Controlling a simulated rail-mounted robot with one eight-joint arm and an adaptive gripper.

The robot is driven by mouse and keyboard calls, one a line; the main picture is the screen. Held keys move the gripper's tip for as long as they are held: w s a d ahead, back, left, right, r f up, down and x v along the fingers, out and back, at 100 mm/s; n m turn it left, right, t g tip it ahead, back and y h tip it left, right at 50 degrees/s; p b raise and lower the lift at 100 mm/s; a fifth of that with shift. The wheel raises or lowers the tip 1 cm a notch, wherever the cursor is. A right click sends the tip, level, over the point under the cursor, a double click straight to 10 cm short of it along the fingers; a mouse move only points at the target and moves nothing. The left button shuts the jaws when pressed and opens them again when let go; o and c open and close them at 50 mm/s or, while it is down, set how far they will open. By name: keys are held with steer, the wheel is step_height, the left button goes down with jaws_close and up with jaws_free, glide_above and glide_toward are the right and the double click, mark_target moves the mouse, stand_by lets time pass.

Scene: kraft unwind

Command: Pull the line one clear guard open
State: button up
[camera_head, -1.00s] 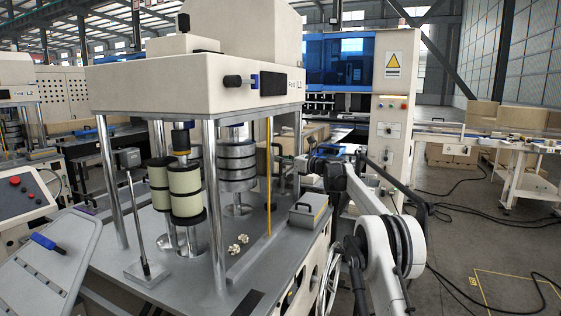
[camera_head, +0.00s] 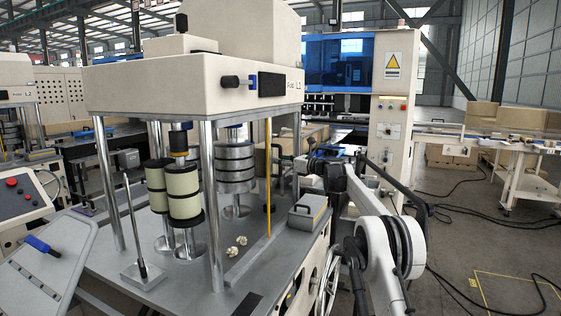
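The near machine (camera_head: 215,88), labelled as a line station, stands left of centre on metal posts. A thin upright yellow bar (camera_head: 268,178) stands at its right front side. It may be the edge or handle of the clear guard; no clear panel can be made out for certain. My arm rises from the lower right and reaches towards the machine's right side. My gripper (camera_head: 284,158) seems to be the small dark shape just right of the yellow bar, apart from it in the picture. Its fingers are too small to read, and contact cannot be judged.
Cream rolls (camera_head: 184,192) and a steel roller stack (camera_head: 236,168) stand inside the machine. A control cabinet (camera_head: 393,105) stands behind. Cables lie on the floor at right.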

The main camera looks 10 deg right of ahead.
steer(key=v, duration=1.2)
steer(key=s+a+n+g+h+b, duration=0.15)
steer(key=s+a+n, duration=0.35)
steer(key=s, duration=0.5)
steer(key=s+a+n+g+h+b, duration=0.15)
steer(key=s+a+n, duration=0.25)
steer(key=s, duration=0.6)
steer(key=s+a+n+g+h+b, duration=0.15)
steer(key=s+a+n, duration=0.35)
steer(key=s, duration=0.5)
steer(key=s+d+f+n+h+b, duration=0.1)
steer(key=s+f+n+h, duration=0.1)
steer(key=s+f+n, duration=0.2)
steer(key=s+d+f+n+g+h+b, duration=0.1)
steer(key=s+f+n+h, duration=0.2)
steer(key=s+f, duration=0.7)
steer(key=s+d+f+n+h+b, duration=0.1)
steer(key=s+f+n, duration=0.5)
steer(key=s, duration=1.4)
steer(key=shift+s+f+h, duration=0.4)
steer(key=shift+f+h, duration=0.25)
steer(key=shift+h, duration=0.2)
